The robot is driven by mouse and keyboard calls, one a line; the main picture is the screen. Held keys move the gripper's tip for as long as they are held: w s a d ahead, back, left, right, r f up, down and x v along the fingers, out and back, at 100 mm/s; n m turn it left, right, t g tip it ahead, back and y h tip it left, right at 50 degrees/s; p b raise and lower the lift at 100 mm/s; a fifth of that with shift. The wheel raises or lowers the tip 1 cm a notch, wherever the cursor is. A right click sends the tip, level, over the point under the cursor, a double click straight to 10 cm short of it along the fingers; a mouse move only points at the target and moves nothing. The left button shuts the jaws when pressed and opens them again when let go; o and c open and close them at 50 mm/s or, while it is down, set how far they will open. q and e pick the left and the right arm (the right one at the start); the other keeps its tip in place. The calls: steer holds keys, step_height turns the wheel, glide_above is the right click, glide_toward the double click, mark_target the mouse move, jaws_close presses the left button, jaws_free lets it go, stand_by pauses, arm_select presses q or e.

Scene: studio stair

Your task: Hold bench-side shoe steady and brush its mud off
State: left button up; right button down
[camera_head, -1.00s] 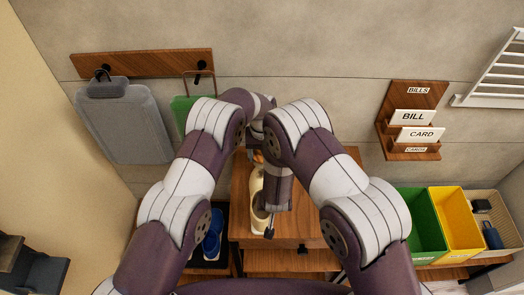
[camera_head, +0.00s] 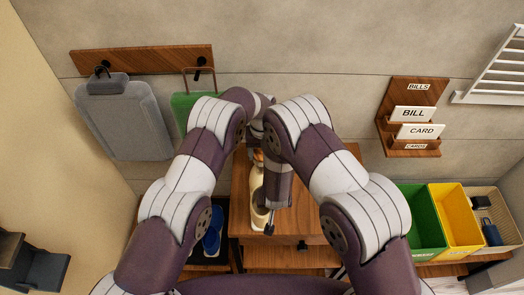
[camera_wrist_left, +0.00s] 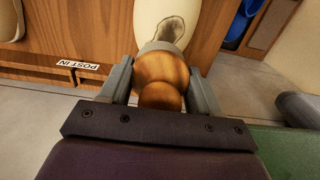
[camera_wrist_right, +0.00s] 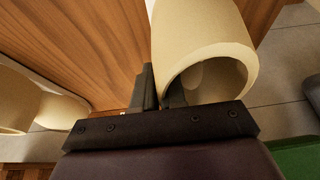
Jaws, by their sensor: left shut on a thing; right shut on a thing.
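The cream bench-side shoe (camera_head: 257,214) lies lengthwise on the wooden bench top, partly covered by my right arm. My left gripper (camera_head: 257,155) is at its wall-side end, shut on a rounded brown wooden brush (camera_wrist_left: 161,80). In the left wrist view the brush is against or just over the shoe (camera_wrist_left: 168,10); bristles are hidden, so contact is unclear. A grey-brown mud patch (camera_wrist_left: 171,28) shows just beyond it. My right gripper (camera_wrist_right: 160,88) is shut on the rim of the shoe (camera_wrist_right: 210,55) at its opening, one finger inside.
Another cream shoe (camera_wrist_right: 45,105) stands beside it. Blue shoes (camera_head: 212,232) sit on a dark tray at left. Green (camera_head: 422,225) and yellow (camera_head: 456,222) bins stand at right. A green hanging item (camera_head: 184,108) is close to my left arm.

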arm_select(q)
steer(key=shift+f, duration=0.7)
steer(key=shift+s+a, duration=0.1)
steer(key=shift+s, duration=3.4)
steer(key=shift+w+r, duration=0.15)
steer(key=shift+w, duration=0.8)
steer(key=shift+w+r, duration=0.1)
steer(key=shift+w, duration=2.45)
steer(key=shift+r, duration=3)
arm_select(e)
steer(key=shift+s, duration=0.1)
